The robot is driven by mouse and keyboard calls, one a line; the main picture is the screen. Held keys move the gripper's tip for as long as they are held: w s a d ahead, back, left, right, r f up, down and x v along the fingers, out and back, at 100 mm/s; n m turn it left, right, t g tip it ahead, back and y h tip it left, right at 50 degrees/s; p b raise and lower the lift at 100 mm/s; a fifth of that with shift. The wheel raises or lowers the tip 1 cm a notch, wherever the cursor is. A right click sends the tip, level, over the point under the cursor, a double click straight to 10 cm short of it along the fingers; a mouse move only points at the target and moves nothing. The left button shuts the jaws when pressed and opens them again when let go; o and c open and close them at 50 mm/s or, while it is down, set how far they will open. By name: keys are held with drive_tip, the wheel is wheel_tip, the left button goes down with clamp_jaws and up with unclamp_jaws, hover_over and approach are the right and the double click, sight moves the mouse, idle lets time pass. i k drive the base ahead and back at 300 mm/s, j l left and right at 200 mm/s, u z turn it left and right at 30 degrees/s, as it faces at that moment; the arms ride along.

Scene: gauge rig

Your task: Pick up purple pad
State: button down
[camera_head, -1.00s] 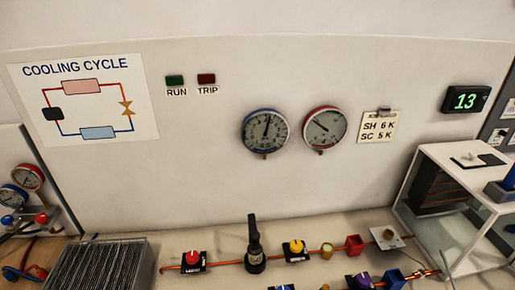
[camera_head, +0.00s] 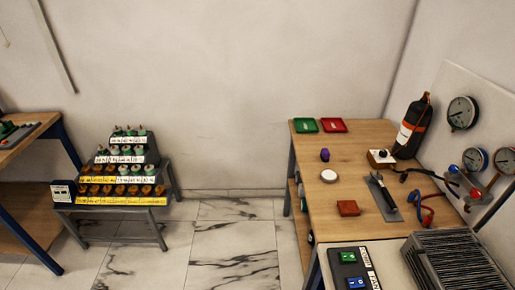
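A small dark purple piece (camera_head: 325,155) stands on the wooden workbench (camera_head: 345,237), near its left side and behind a round white disc (camera_head: 328,176). It is the only purple thing I see now, but it is too small to tell whether it is a pad. Nothing touches it. My gripper is not in view.
A stepped rack (camera_head: 120,172) of small bottles stands at left. Tiled floor (camera_head: 228,238) between is clear.

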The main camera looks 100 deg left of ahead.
sight(325, 153)
drive_tip(key=u, duration=2.9)
drive_tip(key=i+j+z, duration=0.1)
drive_tip(key=z, duration=0.25)
drive_tip(key=i+j+z, duration=0.1)
drive_tip(key=z, duration=0.3)
drive_tip(key=i+j+z, duration=0.15)
drive_tip(key=z, duration=0.2)
drive_tip(key=i+j+z, duration=0.1)
drive_tip(key=j, duration=0.3)
drive_tip(key=i+j+z, duration=0.15)
drive_tip(key=j, duration=0.3)
drive_tip(key=i+j+z, duration=0.1)
drive_tip(key=i+j, duration=0.15)
drive_tip(key=j, duration=0.2)
drive_tip(key=i+j+z, duration=0.1)
drive_tip(key=j, duration=0.35)
drive_tip(key=i+j+z, duration=0.1)
drive_tip(key=j, duration=0.35)
drive_tip(key=i+j+z, duration=0.15)
drive_tip(key=j, duration=0.3)
drive_tip(key=i+j, duration=0.1)
drive_tip(key=j, duration=0.75)
drive_tip(key=i+j, duration=0.15)
drive_tip(key=j, duration=0.25)
